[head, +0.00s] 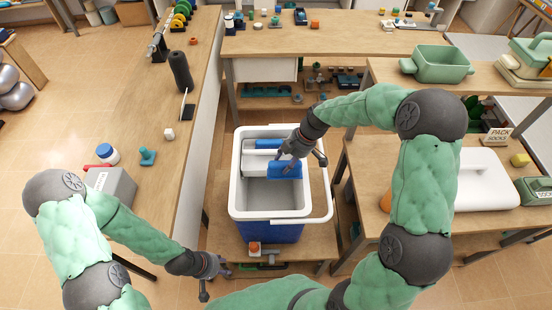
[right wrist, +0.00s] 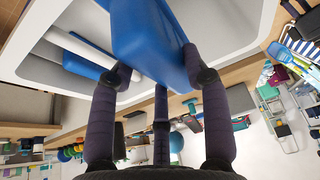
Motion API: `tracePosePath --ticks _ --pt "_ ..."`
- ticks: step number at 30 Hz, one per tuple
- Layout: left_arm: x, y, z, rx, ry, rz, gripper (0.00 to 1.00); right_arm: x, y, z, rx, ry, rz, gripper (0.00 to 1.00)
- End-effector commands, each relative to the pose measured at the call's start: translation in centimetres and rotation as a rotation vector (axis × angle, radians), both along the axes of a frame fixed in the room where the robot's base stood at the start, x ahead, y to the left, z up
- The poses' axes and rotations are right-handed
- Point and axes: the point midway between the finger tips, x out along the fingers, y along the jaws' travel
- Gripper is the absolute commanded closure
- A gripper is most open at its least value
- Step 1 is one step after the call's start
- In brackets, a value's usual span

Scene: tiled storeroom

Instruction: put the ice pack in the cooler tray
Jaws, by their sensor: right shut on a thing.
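The cooler (head: 238,198) is an open box with a white rim and blue outside. My right gripper (head: 289,162) is over its opening, shut on a blue ice pack (head: 285,171). The ice pack (right wrist: 145,45) fills the space between the fingers in the right wrist view and looks tilted. A second blue block with white parts (head: 266,144) lies at the cooler's far side, partly hidden by my gripper; it also shows in the right wrist view (right wrist: 85,66). My left gripper (head: 214,280) is open and empty, left of the cooler's front.
A bench (head: 330,45) stands behind the cooler.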

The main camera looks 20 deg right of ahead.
Motion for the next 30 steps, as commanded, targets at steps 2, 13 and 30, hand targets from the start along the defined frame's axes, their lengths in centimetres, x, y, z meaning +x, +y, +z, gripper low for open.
tracePosePath --ticks 2,13,30 --pt "0.0 0.0 -0.4 0.000 0.000 0.000 0.60 1.6 0.0 -0.9 0.000 0.001 0.001 0.95" --pt "0.0 0.0 -1.6 0.000 -0.001 0.000 0.60 7.2 -0.2 -5.3 0.001 0.002 0.000 0.95" --pt "0.1 0.0 -2.5 0.000 -0.001 0.000 0.60 9.7 -0.4 -8.9 0.001 0.002 0.000 0.95"
